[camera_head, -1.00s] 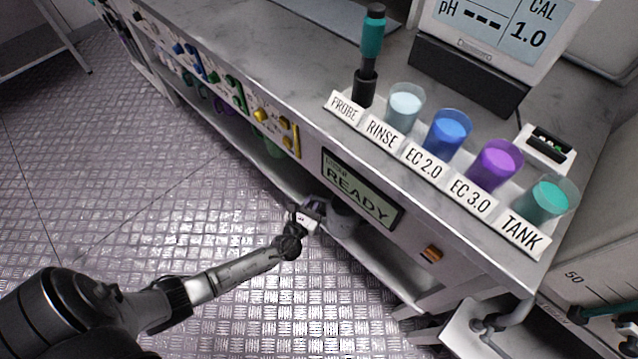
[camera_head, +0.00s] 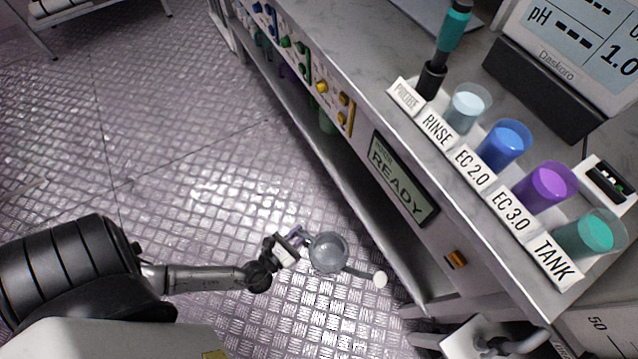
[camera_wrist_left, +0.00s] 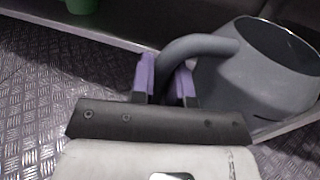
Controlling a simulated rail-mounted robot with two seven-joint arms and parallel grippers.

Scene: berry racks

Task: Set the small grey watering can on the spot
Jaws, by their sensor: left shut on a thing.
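The small grey watering can (camera_head: 328,254) hangs over the metal floor beside the bench in the head view, its spout with a pale round end pointing right. My left gripper (camera_head: 300,237) is shut on the can's handle. In the left wrist view the can (camera_wrist_left: 257,77) sits to the right, with its curved handle between the purple fingers of the left gripper (camera_wrist_left: 166,82). I cannot make out a marked spot in these frames.
The bench (camera_head: 355,100) runs along the right with a lower shelf (camera_head: 345,180) under it. On top stand labelled cups, a probe (camera_head: 444,50) and a pH meter (camera_head: 590,60). A green thing (camera_head: 327,121) sits on the lower shelf. The floor (camera_head: 130,150) at left is open.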

